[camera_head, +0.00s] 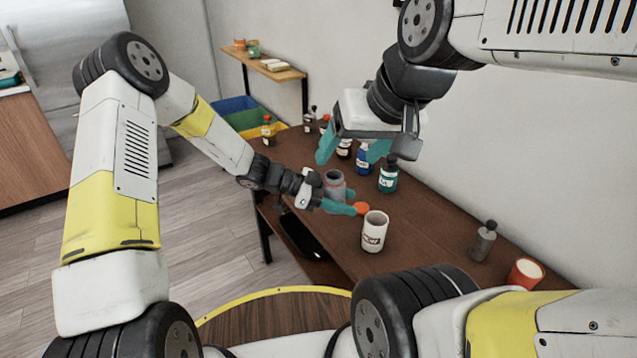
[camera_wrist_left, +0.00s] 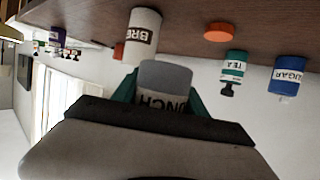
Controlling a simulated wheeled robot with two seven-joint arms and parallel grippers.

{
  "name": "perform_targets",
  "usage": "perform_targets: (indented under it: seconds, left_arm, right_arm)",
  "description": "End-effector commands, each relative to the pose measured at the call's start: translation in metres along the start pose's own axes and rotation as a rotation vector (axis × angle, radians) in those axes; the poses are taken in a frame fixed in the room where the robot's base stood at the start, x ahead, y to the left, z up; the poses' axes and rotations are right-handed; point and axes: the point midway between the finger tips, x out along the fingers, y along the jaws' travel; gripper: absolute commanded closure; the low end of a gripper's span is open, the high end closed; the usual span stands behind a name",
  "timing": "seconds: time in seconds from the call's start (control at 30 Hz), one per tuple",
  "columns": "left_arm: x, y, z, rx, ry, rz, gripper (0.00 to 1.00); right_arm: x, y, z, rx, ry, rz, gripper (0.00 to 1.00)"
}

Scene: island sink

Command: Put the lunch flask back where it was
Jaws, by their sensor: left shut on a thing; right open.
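The lunch flask (camera_head: 335,186) is a grey cylinder with part of a dark label reading "UNCH" in the left wrist view (camera_wrist_left: 165,76). My left gripper (camera_head: 337,203) is shut on it, at the left edge of the table. The flask looks roughly upright; I cannot tell whether its base touches the table. The fingers and wrist hide part of it. My right gripper (camera_head: 352,152) is open and empty, above the far part of the table, behind and right of the flask. An orange disc like a lid (camera_head: 361,208) lies on the table just right of the flask.
A white labelled canister (camera_head: 374,233) stands near the flask. A teal tea jar (camera_head: 388,176) and a blue sugar jar (camera_head: 363,159) stand behind, with several small bottles further back. A grey bottle (camera_head: 484,241) and a red cup (camera_head: 525,272) stand right. Table (camera_head: 430,235) between is clear.

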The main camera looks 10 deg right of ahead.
Motion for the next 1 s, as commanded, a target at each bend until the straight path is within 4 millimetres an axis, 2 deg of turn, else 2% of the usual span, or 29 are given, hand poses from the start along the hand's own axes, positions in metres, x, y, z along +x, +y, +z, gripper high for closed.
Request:
perform_targets:
  seconds: [0.03, 0.1, 0.23, 0.37, 0.7, 0.8, 1.0]
  left_arm:
    - [-0.006, -0.001, 0.017, -0.019, -0.005, -0.027, 0.96]
    - [-0.012, -0.002, 0.034, -0.032, -0.012, -0.055, 0.96]
    - [-0.018, -0.006, 0.051, -0.041, -0.023, -0.084, 0.96]
    - [-0.016, -0.026, 0.056, -0.040, -0.026, -0.090, 0.96]
    - [-0.006, -0.116, 0.062, -0.037, -0.027, -0.088, 0.96]
    - [-0.004, -0.136, 0.063, -0.040, -0.027, -0.089, 0.96]
    - [-0.003, -0.155, 0.064, -0.044, -0.025, -0.089, 0.96]
  right_arm:
    - [0.000, 0.000, 0.000, 0.000, 0.000, 0.000, 0.28]
    - [0.000, 0.000, 0.000, 0.000, 0.000, 0.000, 0.28]
    - [0.000, 0.000, 0.000, 0.000, 0.000, 0.000, 0.28]
    - [0.000, 0.000, 0.000, 0.000, 0.000, 0.000, 0.28]
    - [0.000, 0.000, 0.000, 0.000, 0.000, 0.000, 0.28]
    - [0.000, 0.000, 0.000, 0.000, 0.000, 0.000, 0.28]
    - [0.000, 0.000, 0.000, 0.000, 0.000, 0.000, 0.28]
